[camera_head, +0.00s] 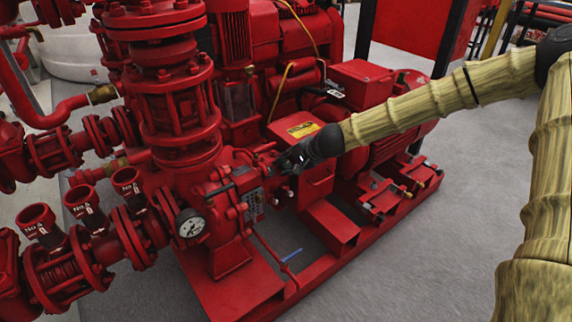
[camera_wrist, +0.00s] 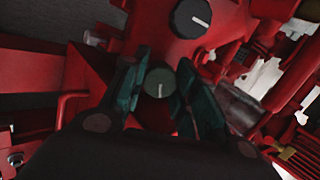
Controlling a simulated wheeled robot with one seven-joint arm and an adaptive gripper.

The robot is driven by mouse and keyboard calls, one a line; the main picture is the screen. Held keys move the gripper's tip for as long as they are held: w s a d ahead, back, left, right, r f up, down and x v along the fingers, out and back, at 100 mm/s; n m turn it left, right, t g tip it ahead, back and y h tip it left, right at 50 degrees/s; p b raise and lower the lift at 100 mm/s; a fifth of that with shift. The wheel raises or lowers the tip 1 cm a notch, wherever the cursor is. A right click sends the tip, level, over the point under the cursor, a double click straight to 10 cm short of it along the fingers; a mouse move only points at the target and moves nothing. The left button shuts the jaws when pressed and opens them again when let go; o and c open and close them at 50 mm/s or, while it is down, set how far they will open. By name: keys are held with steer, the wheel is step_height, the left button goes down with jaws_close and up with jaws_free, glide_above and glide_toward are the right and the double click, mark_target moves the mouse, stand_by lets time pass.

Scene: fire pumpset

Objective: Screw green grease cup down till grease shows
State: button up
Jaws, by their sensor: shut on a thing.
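The green grease cup (camera_wrist: 159,80) is small and round, with a pale pointer line on its face. It sits between the two dark fingers of my gripper (camera_wrist: 160,92) in the wrist view, and the fingers are shut on it. In the head view my gripper (camera_head: 284,162) is at the right side of the red pump casing (camera_head: 240,182), and the cup is hidden there by the fingers. No grease can be made out around the cup.
A black round knob (camera_wrist: 191,18) with a white mark is just beyond the fingertips. A pressure gauge (camera_head: 191,223) is on the pump front. The red motor (camera_head: 398,140) stands beneath my arm. Grey floor (camera_head: 450,220) is clear on the right.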

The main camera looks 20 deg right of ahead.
steer(key=m, duration=0.3)
steer(key=shift+s+f+t+b, duration=0.1)
steer(key=shift+f+t+b, duration=0.05)
steer(key=shift+t+b, duration=0.15)
steer(key=m+b, duration=0.1)
steer(key=m, duration=0.3)
steer(key=shift+f+t, duration=0.1)
steer(key=shift+t, duration=0.3)
steer(key=m+b, duration=0.2)
steer(key=m, duration=0.3)
steer(key=shift+m+t+b, duration=0.3)
steer(key=shift+t, duration=0.1)
steer(key=o, duration=0.9)
steer(key=shift+s+d, duration=0.1)
steer(key=shift+o, duration=0.6)
steer(key=shift+r, duration=0.2)
